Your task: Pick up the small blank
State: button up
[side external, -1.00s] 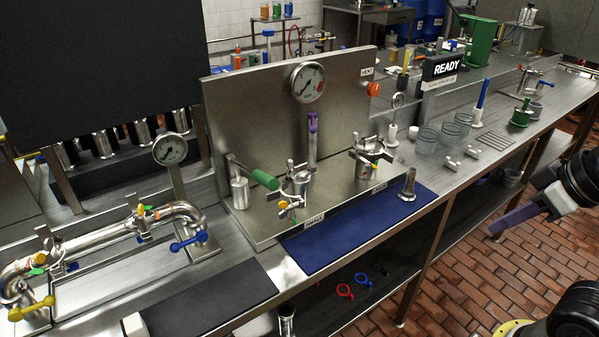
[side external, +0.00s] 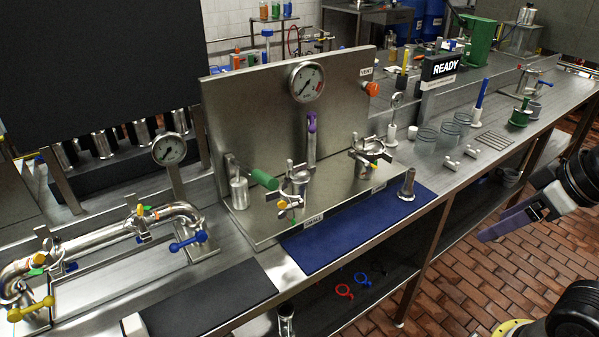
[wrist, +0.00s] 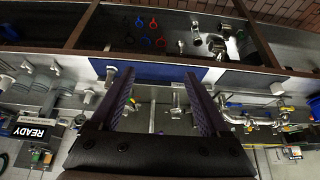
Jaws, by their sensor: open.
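No part is marked as the small blank, so I cannot tell for sure which it is. A small steel piece with a round flanged foot and a stem (side external: 407,187) stands upright on the right end of the blue mat (side external: 330,245). It seems to show in the wrist view (wrist: 110,74) too, left of my left finger. My gripper (side external: 480,238) has purple fingers and hangs to the right of the bench, over the floor, well apart from that piece. In the wrist view my gripper (wrist: 158,78) is open, with nothing between its fingers.
A steel panel with a gauge (side external: 307,81) and clamped fittings stands behind the mat. Pipework with coloured valve handles (side external: 188,242) is at left. The shelf below holds red rings (side external: 344,291) and blue rings (side external: 362,279). Glass beakers (side external: 427,138) stand at right.

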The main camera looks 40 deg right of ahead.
aim_at(300, 165)
jog(key=w+a+r+t, duration=0.1)
jog(key=w+r+t, duration=0.2)
jog(key=w, duration=0.4)
jog(key=w+a+r+t+y, duration=0.1)
jog(key=w+a+r+t, duration=0.15)
jog(key=w, duration=0.45)
jog(key=w+r+t, duration=0.3)
jog(key=w+r, duration=0.1)
jog(key=w, duration=0.3)
jog(key=shift+g+h, duration=0.35)
jog(key=shift+h, duration=0.15)
jog(key=w+a+f, duration=0.2)
jog(key=w+f, duration=0.3)
jog(key=w+a+f, duration=0.3)
jog(key=w+f, duration=0.2)
jog(key=f, duration=0.1)
jog(key=w+a+f, duration=0.2)
jog(key=w+f, duration=0.3)
jog(key=f, duration=0.1)
jog(key=shift+w+a, duration=0.15)
jog(key=shift+w, duration=0.05)
jog(key=x, duration=0.4)
jog(key=shift+w+d+r, duration=0.2)
jog(key=shift+d, duration=0.2)
jog(key=shift+w+f, duration=0.2)
jog(key=shift+w, duration=0.4)
